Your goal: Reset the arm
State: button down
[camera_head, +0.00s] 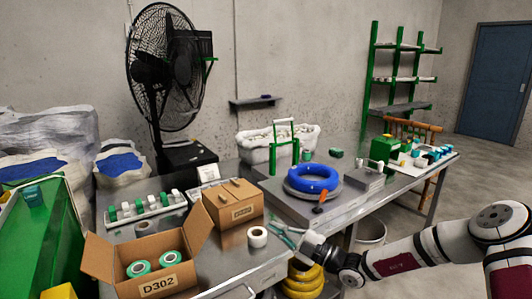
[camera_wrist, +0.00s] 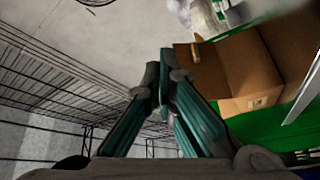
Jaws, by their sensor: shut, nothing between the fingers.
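My arm enters the head view from the lower right. My gripper (camera_head: 281,230) is near the front edge of the metal table (camera_head: 215,278), just right of a white tape roll (camera_head: 258,237). The wrist view shows its teal fingers (camera_wrist: 163,72) drawn together, with nothing held between them. The blue cable coil (camera_head: 313,178) lies flat on a grey round base on the table, beyond my gripper and apart from it.
An open cardboard box (camera_head: 158,283) marked D302 holds two green-white rolls. A closed carton (camera_head: 232,205) stands behind it. Yellow rings (camera_head: 303,282) are stacked below the table edge. The wrist view shows a brown carton (camera_wrist: 243,70) and wire racking (camera_wrist: 50,85).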

jog(key=s+a+r+n+g+h, duration=0.1)
jog(key=s+a+r+n+g, duration=0.2)
jog(key=s+n, duration=0.4)
jog(key=s+r+n+g+h, duration=0.2)
jog(key=s+n+g, duration=0.35)
jog(key=n, duration=0.35)
jog(key=s+a+r+n+g+h, duration=0.1)
jog(key=s+a+r+n+g, duration=0.2)
jog(key=s+n, duration=0.4)
jog(key=s+d+r+n+t+h, duration=0.1)
jog(key=s+d+r+n+h, duration=0.2)
jog(key=s+d+n+h, duration=0.35)
jog(key=s+d+r+n+t+h, duration=0.1)
jog(key=s+d+r+n+h, duration=0.2)
jog(key=s+d+n, duration=0.65)
jog(key=s+d+r+n+t+h, duration=0.15)
jog(key=s+d+n+h, duration=0.35)
jog(key=s+n, duration=0.55)
notch_tip(320, 180, up, 16)
jog(key=s+d+m+t+p, duration=0.1)
jog(key=t+p, duration=0.1)
jog(key=p, duration=1.1)
jog(key=shift+s+y, duration=0.3)
jog(key=shift+y, duration=0.15)
